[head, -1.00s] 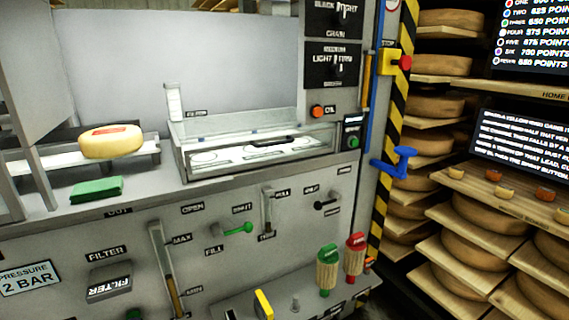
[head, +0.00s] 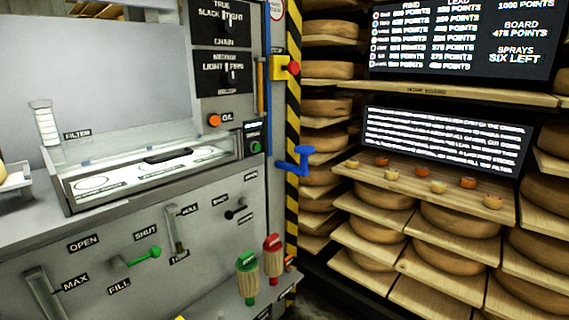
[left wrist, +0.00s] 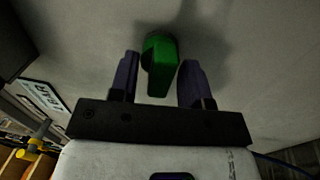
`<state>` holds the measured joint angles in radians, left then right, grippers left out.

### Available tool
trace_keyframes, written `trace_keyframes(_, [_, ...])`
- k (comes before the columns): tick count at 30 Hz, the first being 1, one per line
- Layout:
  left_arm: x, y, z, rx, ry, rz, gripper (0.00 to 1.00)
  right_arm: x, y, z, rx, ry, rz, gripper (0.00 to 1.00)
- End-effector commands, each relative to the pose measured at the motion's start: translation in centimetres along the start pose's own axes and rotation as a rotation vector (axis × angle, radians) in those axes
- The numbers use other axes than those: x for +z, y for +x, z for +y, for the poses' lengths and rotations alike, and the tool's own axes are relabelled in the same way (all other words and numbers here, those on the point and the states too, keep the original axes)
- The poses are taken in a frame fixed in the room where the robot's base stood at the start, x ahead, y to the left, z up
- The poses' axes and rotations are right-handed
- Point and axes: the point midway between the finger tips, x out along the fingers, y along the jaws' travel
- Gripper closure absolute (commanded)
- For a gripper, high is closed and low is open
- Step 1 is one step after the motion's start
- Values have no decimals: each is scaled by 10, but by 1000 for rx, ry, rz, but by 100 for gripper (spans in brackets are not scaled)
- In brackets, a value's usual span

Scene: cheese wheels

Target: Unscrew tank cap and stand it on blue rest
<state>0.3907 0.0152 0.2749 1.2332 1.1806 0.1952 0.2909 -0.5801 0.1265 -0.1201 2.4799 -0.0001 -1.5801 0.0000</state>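My left gripper (left wrist: 160,62) shows in the left wrist view with its two dark purple fingers apart. A green tab-like piece (left wrist: 159,67) on a grey surface shows between the fingers. A gap shows at its left side; I cannot tell whether the right finger touches it, nor whether it is the tank cap. In the head view a blue hooked bracket (head: 296,163) stands out from the post by the striped edge; I cannot tell whether it is the blue rest. A white ribbed upright neck (head: 45,124) stands at the left on the machine. Neither gripper is in the head view.
The grey machine front carries a green-handled FILL lever (head: 140,257) and slider levers. Green-topped (head: 247,275) and red-topped (head: 272,257) brushes stand on a lower ledge. A clear-sided tray (head: 155,165) is on top. Cheese shelves (head: 430,190) stand at the right.

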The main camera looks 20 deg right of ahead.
Motion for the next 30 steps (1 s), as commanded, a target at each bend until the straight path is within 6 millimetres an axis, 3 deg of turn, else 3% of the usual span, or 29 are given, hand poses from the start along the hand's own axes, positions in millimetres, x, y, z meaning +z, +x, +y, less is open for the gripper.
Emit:
trace_keyframes(9, [0,-1,0,0,1,0,50,-1,-1,-2,-6,7,1,57])
trace_keyframes(13, [0,-10,1,-1,3,0,50,-3,-7,-2,-7,9,1,57])
trace_keyframes(30, [0,-112,2,-2,1,0,50,-15,-46,1,-3,4,1,57])
